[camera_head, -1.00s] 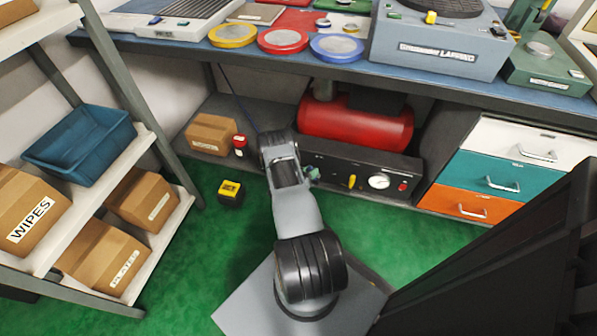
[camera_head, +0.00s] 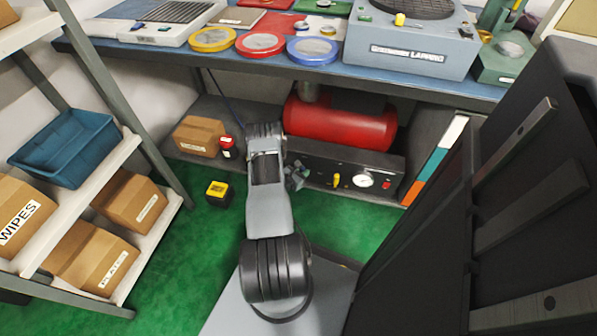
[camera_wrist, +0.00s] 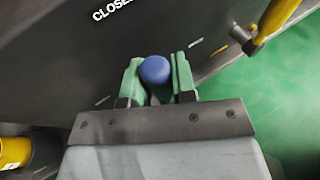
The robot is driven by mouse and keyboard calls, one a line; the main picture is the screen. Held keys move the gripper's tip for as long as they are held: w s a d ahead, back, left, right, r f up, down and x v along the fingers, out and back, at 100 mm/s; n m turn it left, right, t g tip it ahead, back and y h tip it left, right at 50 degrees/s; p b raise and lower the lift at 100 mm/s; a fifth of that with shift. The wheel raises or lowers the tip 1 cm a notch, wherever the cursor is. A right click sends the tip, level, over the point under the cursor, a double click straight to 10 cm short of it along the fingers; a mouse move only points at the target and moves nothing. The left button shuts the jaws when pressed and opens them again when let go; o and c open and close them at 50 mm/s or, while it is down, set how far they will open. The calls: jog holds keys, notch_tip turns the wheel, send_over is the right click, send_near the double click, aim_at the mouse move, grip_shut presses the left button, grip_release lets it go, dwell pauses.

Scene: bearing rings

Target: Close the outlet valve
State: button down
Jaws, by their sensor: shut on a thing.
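The compressor's dark front panel (camera_head: 322,168) stands under the bench, with a white "CLOSE…" label partly cut off in the wrist view (camera_wrist: 112,10). A round blue knob (camera_wrist: 155,70) shows in front of this panel, between the green fingers of my gripper (camera_wrist: 157,78). My gripper is shut on the blue knob. In the head view my gripper (camera_head: 297,177) is small, at the panel's left part, and the knob is hidden there. I cannot read the valve's angle. A yellow handle (camera_head: 336,180) is farther right on the panel; a yellow bar (camera_wrist: 272,20) shows in the wrist view.
A round gauge (camera_head: 364,180) and a red button (camera_head: 386,184) are right of the yellow handle. A red tank (camera_head: 340,122) lies above. A cardboard box (camera_head: 198,136), a red jar (camera_head: 227,146) and a yellow-black block (camera_head: 218,193) are left.

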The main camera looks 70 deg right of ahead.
jog(key=shift+w, duration=0.1)
jog(key=c, duration=1.2)
grip_release()
jog(key=p+v, duration=0.4)
jog(key=v, duration=0.9)
jog(key=shift+a, duration=0.4)
jog(key=shift+r, duration=0.15)
jog(key=w+a+r+m+g+y+p, duration=0.1)
jog(key=w+a+r+m+p, duration=0.2)
jog(key=r, duration=0.8)
jog(key=w+a+r+m+y+p, duration=0.15)
jog(key=r+p, duration=0.35)
jog(key=r, duration=0.6)
jog(key=w+a+r+m+g+y+p, duration=0.1)
jog(key=w+a+r+m+p, duration=0.2)
jog(key=r, duration=0.8)
jog(key=s+a+r+m+t+y+p, duration=0.1)
jog(key=a+r+m+t+y+p, duration=0.2)
jog(key=a+r, duration=1.1)
jog(key=s+a+r+m+t+y+p, duration=0.1)
jog(key=a+r+m+t+y+p, duration=0.2)
jog(key=a+r+t+y+p, duration=0.4)
jog(key=a+r+p, duration=0.3)
jog(key=r, duration=0.4)
jog(key=a+r+p, duration=0.4)
jog(key=r, duration=0.4)
